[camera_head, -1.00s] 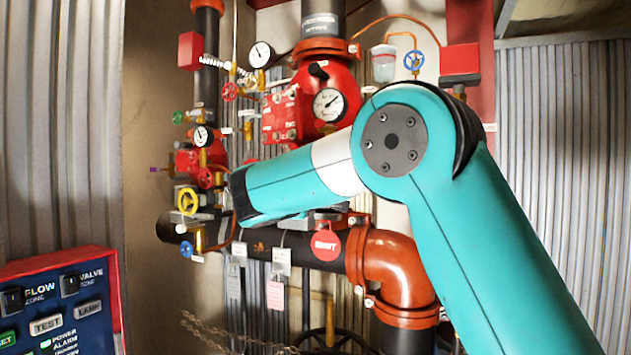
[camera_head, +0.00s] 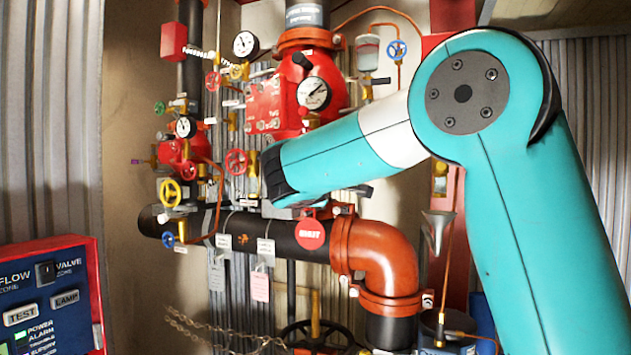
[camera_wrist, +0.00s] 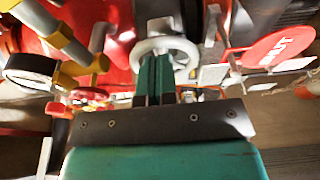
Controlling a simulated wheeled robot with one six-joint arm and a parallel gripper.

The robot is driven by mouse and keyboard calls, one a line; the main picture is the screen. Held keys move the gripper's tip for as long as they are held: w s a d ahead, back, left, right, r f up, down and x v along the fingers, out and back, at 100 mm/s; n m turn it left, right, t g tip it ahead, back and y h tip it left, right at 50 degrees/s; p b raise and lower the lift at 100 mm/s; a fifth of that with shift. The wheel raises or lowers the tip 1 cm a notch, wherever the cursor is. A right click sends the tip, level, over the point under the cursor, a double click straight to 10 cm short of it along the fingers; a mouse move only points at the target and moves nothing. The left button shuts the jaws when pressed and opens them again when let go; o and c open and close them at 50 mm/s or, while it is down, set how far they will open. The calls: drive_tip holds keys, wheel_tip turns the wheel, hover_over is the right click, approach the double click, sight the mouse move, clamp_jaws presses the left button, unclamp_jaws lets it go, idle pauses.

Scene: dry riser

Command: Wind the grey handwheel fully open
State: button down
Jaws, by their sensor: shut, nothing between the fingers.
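The grey handwheel's pale ring (camera_wrist: 165,44) shows in the wrist view, straight ahead of my gripper (camera_wrist: 156,60). The dark green fingers are together, with nothing between them. Their tips overlap the ring's opening and lower part in the picture. I cannot tell whether they reach inside the ring or touch it. In the head view my arm hides the grey handwheel and my fingers.
A red SHUT disc (camera_wrist: 278,48) hangs right of the wheel; it also shows in the head view (camera_head: 310,234). A gauge (camera_wrist: 30,74) and small red handwheel (camera_wrist: 90,95) are left. A red elbow pipe (camera_head: 378,255) and control panel (camera_head: 50,290) flank the riser.

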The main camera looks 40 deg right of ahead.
drive_tip(key=shift+w+d+p, duration=0.4)
drive_tip(key=shift+w+d, duration=0.1)
drive_tip(key=shift+d, duration=0.25)
idle(0.5)
